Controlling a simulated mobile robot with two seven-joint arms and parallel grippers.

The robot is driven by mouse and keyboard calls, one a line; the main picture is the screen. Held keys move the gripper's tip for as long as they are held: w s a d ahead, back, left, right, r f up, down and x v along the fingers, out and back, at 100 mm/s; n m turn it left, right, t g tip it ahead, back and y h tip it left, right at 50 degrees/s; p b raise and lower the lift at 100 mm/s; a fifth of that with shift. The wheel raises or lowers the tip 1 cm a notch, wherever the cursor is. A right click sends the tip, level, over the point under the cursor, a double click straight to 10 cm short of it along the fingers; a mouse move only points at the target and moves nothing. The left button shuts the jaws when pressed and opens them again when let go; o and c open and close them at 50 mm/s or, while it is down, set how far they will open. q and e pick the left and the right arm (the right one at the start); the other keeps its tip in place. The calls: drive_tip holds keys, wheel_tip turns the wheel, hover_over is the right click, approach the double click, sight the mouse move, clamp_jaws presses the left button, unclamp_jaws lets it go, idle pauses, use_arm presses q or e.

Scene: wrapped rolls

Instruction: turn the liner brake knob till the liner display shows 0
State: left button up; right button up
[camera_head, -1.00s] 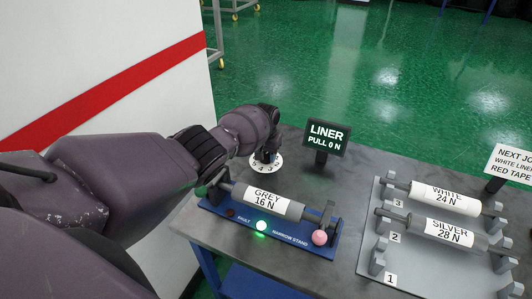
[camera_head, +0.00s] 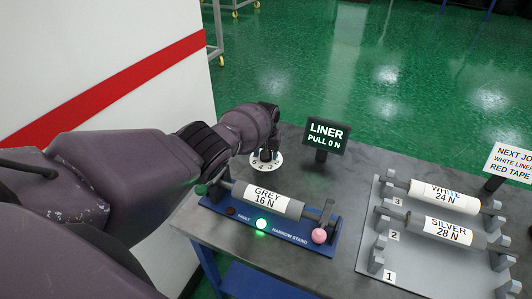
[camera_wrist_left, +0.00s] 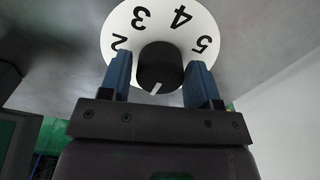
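The liner display (camera_head: 327,134) reads "LINER PULL 0 N". The liner brake knob (camera_wrist_left: 160,66) is black with a white pointer line and sits on a white dial numbered 2, 3, 4, 5 in the left wrist view. In the head view the dial (camera_head: 266,164) lies on the table, left of the display. My left gripper (camera_wrist_left: 160,78) is open, its blue fingers on either side of the knob with small gaps showing. In the head view my left gripper (camera_head: 266,150) is just above the dial. My right gripper is not in view.
A rack at right holds white (camera_head: 445,200) and silver (camera_head: 442,232) rolls.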

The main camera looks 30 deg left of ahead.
use_arm(q)
drive_tip(key=shift+o, duration=1.1)
drive_tip(key=shift+r, duration=0.1)
drive_tip(key=shift+r+p, duration=0.3)
drive_tip(key=shift+r, duration=0.55)
wheel_tip(320, 180, up, 8)
drive_tip(key=shift+f, duration=0.25)
drive_tip(key=shift+r, duration=0.75)
drive_tip(key=shift+f, duration=0.1)
